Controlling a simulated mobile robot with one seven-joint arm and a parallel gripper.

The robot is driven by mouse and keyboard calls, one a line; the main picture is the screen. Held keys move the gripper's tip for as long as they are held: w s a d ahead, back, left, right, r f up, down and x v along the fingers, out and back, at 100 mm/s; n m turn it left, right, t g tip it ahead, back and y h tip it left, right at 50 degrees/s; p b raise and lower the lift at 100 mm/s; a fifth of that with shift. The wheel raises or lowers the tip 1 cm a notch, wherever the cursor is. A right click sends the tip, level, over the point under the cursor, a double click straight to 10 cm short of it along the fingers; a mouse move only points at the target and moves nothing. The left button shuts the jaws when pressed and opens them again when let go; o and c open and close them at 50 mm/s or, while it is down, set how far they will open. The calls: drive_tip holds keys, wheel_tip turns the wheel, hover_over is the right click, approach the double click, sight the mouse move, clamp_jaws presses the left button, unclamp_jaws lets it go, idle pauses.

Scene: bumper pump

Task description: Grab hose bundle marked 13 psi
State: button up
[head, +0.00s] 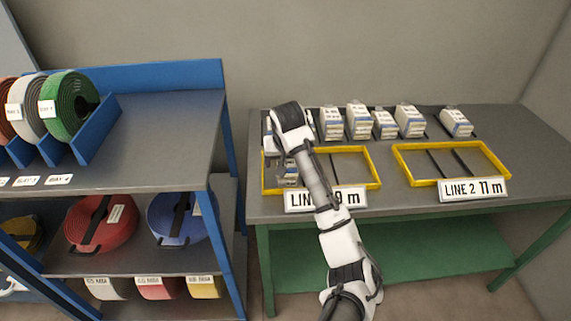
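No mark reading 13 psi is legible. On the rack's middle shelf lie a red hose coil (88,228) and a blue hose coil (168,226), each with a dark strap and a white tag too small to read. On the top shelf a green coil (68,108), a grey coil (28,120) and an orange-red coil (7,98) stand in blue dividers. My gripper (284,172) is over the table's left yellow frame, right of the rack, at a small white-and-blue block (290,181). Its fingers are too small and covered to tell whether it holds the block.
Several white-and-blue blocks (359,121) stand along the table's back. Yellow frames (451,148) lie in front, with signs; the right sign (472,190) reads LINE 2 11 m. Blue rack posts (222,240) and a narrow gap separate rack and table (530,150). The top shelf's right part is clear.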

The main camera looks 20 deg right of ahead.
drive_tip(key=shift+f, duration=0.15)
drive_tip(key=shift+w, duration=0.1)
drive_tip(key=c, duration=1.3)
drive_tip(key=shift+c, duration=0.2)
